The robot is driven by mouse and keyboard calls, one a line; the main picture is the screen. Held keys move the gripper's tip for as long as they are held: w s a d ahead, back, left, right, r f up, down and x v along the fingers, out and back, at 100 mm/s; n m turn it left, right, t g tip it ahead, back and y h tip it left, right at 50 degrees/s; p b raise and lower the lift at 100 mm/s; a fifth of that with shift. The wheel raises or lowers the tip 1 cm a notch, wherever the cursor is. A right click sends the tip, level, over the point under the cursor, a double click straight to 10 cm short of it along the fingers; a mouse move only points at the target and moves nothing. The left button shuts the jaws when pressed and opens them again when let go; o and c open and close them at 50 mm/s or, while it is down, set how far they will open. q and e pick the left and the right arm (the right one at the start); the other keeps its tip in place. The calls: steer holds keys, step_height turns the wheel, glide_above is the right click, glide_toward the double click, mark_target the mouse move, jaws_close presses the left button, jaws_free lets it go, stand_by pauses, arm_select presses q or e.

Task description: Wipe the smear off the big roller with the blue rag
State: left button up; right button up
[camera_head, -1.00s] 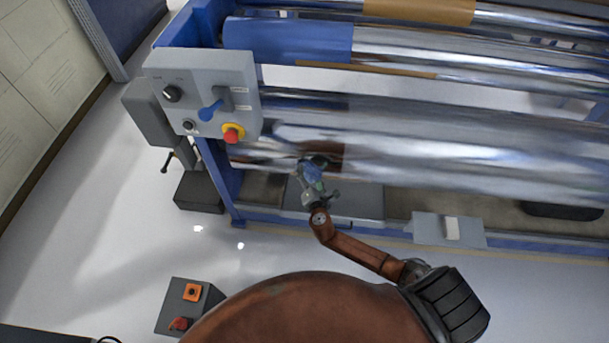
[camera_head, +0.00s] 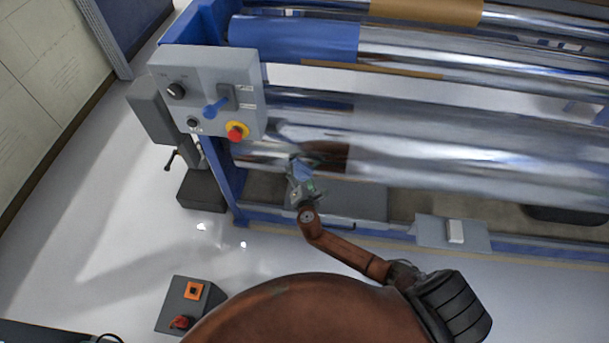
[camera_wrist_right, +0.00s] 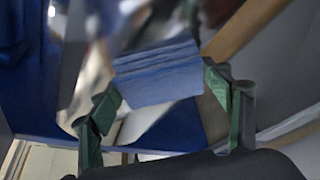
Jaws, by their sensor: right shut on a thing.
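The big roller (camera_head: 450,160) is the wide shiny metal cylinder low at the front of the machine. My right gripper (camera_head: 301,176) is at the left part of its front side, shut on the blue rag (camera_head: 301,169). In the right wrist view the rag (camera_wrist_right: 158,75) is a folded blue pad between the green-grey fingers, against or very close to a shiny surface; contact is not clear. A dark brownish patch shows on the roller just right of the gripper; I cannot tell smear from reflection. My left gripper is not in view.
A grey control panel (camera_head: 208,92) with a red stop button (camera_head: 236,132) stands at the roller's left end, beside the blue frame (camera_head: 230,180). A grey box with a white switch (camera_head: 454,232) sits on the lower rail. More rollers lie behind.

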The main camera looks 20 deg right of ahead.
steer(key=shift+w+a+r, duration=0.2)
steer(key=shift+w+a, duration=0.55)
steer(key=shift+a, duration=0.05)
steer(key=shift+w+a+f+b, duration=0.1)
steer(key=shift+w+a+b, duration=0.2)
steer(key=shift+w+a, duration=0.45)
steer(key=shift+w+a+b, duration=0.35)
steer(key=shift+a, duration=0.75)
steer(key=shift+w+a+f+b, duration=0.1)
steer(key=shift+w+a+b, duration=0.2)
steer(key=shift+w+a, duration=0.45)
steer(key=shift+s+a, duration=0.2)
steer(key=shift+s, duration=0.05)
steer(key=shift+s, duration=0.1)
steer(key=shift+s+a+p, duration=0.25)
steer(key=shift+s+a, duration=0.3)
steer(key=shift+s, duration=0.25)
steer(key=shift+s+a+p, duration=0.3)
steer(key=shift+s+a, duration=0.25)
steer(key=shift+s, duration=0.3)
steer(key=shift+s+a+p, duration=0.25)
steer(key=shift+s+a, duration=0.3)
steer(key=shift+s, duration=0.25)
steer(key=shift+s+a+p, duration=0.2)
steer(key=shift+s+a, duration=0.25)
steer(key=shift+s, duration=0.15)
steer(key=shift+s+a+p, duration=0.15)
steer(key=shift+s+a, duration=0.25)
steer(key=shift+s, duration=0.2)
